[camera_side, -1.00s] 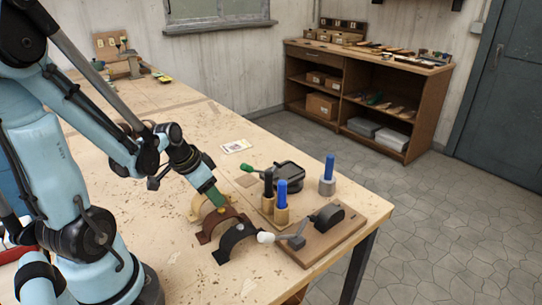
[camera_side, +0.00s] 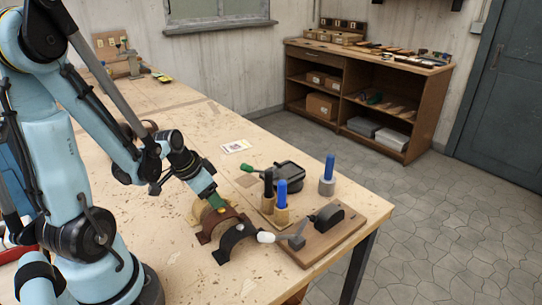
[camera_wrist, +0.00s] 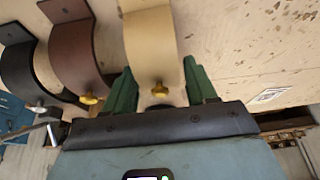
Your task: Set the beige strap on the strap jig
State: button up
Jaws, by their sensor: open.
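The beige strap (camera_wrist: 152,45), a curved band with a brass stud, stands arched on the table. In the side view the beige strap (camera_side: 197,210) is partly hidden by my gripper. My gripper (camera_wrist: 162,88) has green fingers, open, one on each side of the beige strap's stud end in the wrist view. In the side view my gripper (camera_side: 214,200) is low over the row of straps; contact is not clear. The likely strap jig is a wooden board (camera_side: 318,246) with a black rounded form (camera_side: 327,215) and a white-knobbed lever (camera_side: 267,237).
A brown strap (camera_side: 221,222) and a black strap (camera_side: 236,238) stand close beside the beige one. Blue- and black-handled tools (camera_side: 282,192), a blue-handled tool (camera_side: 328,172) and a black device with a green knob (camera_side: 288,175) stand behind. The table's front left is clear.

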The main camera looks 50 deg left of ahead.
jog(key=shift+r, duration=0.1)
jog(key=shift+v, duration=6)
jog(key=w+d+t, duration=0.2)
jog(key=w+d, duration=0.5)
jog(key=d, duration=0.6)
jog(key=shift+d+r+t, duration=0.2)
jog(key=shift+r+t, duration=0.1)
jog(key=shift+r, duration=0.2)
jog(key=shift+a, duration=0.1)
jog(key=s+a+g, duration=0.4)
jog(key=a+g, duration=0.3)
jog(key=a, duration=0.6)
jog(key=shift+a+f, duration=0.1)
jog(key=shift+f, duration=6.1)
